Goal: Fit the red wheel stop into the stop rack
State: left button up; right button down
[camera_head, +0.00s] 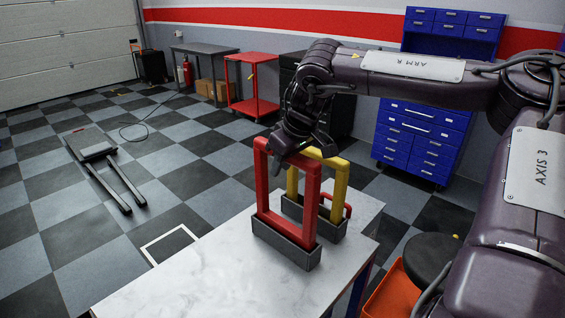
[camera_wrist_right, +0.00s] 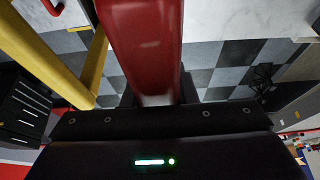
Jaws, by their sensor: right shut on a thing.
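The red wheel stop (camera_head: 312,207) is an upright rectangular frame at the table's middle. Its lower end goes down behind the wall of a grey rack trough (camera_head: 283,247); how deep it sits I cannot tell. My right gripper (camera_head: 282,158) comes from above and is shut on the stop's top bar. In the right wrist view the red bar (camera_wrist_right: 146,50) runs up from between the fingers. A yellow stop (camera_head: 340,190) stands upright in a second grey trough (camera_head: 330,230) just behind. My left gripper is not in view.
The white marble-look table (camera_head: 190,270) is clear at the front left. A small red handle-like part (camera_head: 348,211) shows beside the yellow stop. A dark round stool (camera_head: 430,258) and an orange bin (camera_head: 392,296) stand right of the table.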

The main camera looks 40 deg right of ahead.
jog(key=shift+f, duration=0.2)
jog(key=c, duration=1.2)
grip_release()
jog(key=shift+o, duration=0.2)
jog(key=shift+r, duration=0.1)
jog(key=shift+r, duration=0.35)
jog(key=b+v, duration=0.1)
jog(key=v, duration=1.1)
jog(key=shift+r, duration=0.2)
